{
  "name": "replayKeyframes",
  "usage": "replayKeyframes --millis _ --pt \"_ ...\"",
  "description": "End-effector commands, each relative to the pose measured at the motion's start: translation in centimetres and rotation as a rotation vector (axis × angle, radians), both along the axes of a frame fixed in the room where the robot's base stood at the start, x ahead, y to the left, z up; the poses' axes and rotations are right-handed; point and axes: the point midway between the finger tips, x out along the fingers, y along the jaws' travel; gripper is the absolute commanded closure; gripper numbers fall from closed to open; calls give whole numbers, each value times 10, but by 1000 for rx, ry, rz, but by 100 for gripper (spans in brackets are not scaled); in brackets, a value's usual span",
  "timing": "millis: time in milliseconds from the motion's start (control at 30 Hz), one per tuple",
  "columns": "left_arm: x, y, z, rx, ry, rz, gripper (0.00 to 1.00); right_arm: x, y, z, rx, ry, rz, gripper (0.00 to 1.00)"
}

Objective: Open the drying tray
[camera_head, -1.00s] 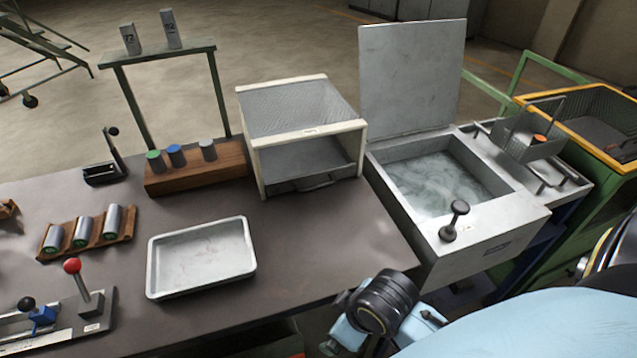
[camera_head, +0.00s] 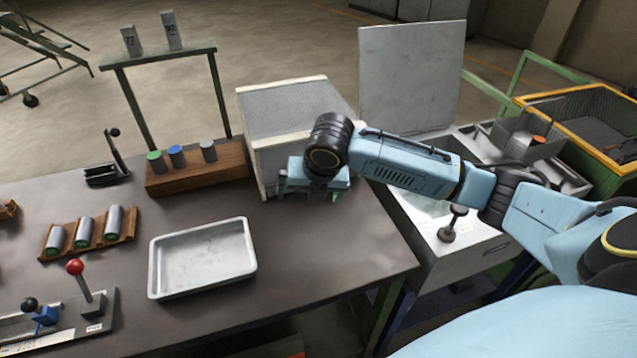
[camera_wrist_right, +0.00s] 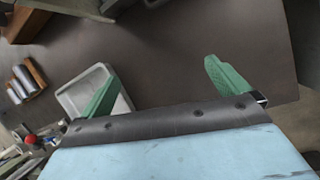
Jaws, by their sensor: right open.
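The drying box (camera_head: 295,100) is a pale-framed housing with a mesh-like top, standing at the back of the bench in the head view. Its open front, where the drying tray with its handle lies, is now mostly hidden behind my right arm and gripper. My right gripper (camera_head: 308,192) is open and empty, its green fingers spread and pointing down just in front of the box. In the right wrist view both open fingers (camera_wrist_right: 160,75) show with bare bench between them. I cannot tell whether a finger touches the tray. My left gripper is out of view.
A shallow white tray (camera_head: 203,260) lies on the bench left of my gripper. A wooden block (camera_head: 196,172) with several capped cylinders stands left of the box. A water basin with a raised lid (camera_head: 412,75) is on the right, under my arm.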

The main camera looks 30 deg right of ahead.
Motion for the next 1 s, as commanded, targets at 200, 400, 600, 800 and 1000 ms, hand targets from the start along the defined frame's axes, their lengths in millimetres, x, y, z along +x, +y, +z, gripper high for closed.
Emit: replayKeyframes --millis 200,400,600,800,1000 --pt "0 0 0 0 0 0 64 30 -54 37 -157 4 193 0" --pt "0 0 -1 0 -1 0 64 37 -63 34 -183 12 237 0" --pt "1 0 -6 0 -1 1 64 49 -66 0 -181 13 235 0" --pt "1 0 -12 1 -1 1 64 65 -69 -40 -182 11 234 0" --pt "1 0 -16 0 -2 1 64 77 -72 -68 -182 10 234 0"
